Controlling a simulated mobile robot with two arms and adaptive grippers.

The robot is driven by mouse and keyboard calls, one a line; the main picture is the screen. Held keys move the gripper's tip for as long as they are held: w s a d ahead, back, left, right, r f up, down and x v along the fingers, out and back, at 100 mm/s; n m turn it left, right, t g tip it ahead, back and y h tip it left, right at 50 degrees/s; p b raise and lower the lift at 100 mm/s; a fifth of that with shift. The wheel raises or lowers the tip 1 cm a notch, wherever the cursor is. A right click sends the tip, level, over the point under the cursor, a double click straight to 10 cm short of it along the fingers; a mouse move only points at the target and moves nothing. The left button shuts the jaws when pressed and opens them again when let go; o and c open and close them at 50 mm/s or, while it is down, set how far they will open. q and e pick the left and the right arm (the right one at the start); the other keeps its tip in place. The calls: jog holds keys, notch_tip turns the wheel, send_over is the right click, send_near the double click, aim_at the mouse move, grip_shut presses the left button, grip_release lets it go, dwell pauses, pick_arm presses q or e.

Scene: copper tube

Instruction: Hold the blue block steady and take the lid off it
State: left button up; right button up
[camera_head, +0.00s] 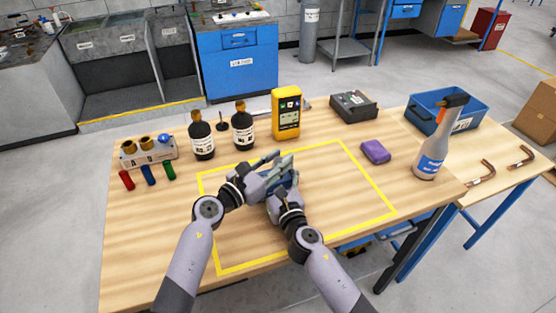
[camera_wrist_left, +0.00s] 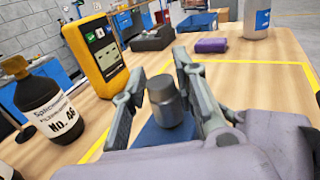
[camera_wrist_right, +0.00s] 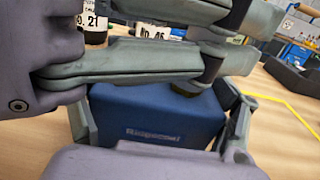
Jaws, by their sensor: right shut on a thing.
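The blue block (camera_wrist_right: 165,118) stands on the table inside the yellow outline, mostly hidden by my grippers in the head view (camera_head: 290,179). The right wrist view shows my right gripper (camera_wrist_right: 158,125) shut on it, one finger at each side.
Two dark bottles (camera_head: 202,138) (camera_head: 243,128) and a yellow meter (camera_head: 286,114) stand behind the grippers. A rack (camera_head: 148,153) stands at far left. The front of the outlined area is clear.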

aim_at(278, 159)
pick_arm(q)
grip_shut()
jog(key=shift+r, duration=0.1)
dwell(0.5)
jog(key=shift+r, duration=1)
jog(key=shift+r, duration=0.1)
jog(key=shift+r, duration=1.9)
pick_arm(e)
jog(key=o, duration=1.6)
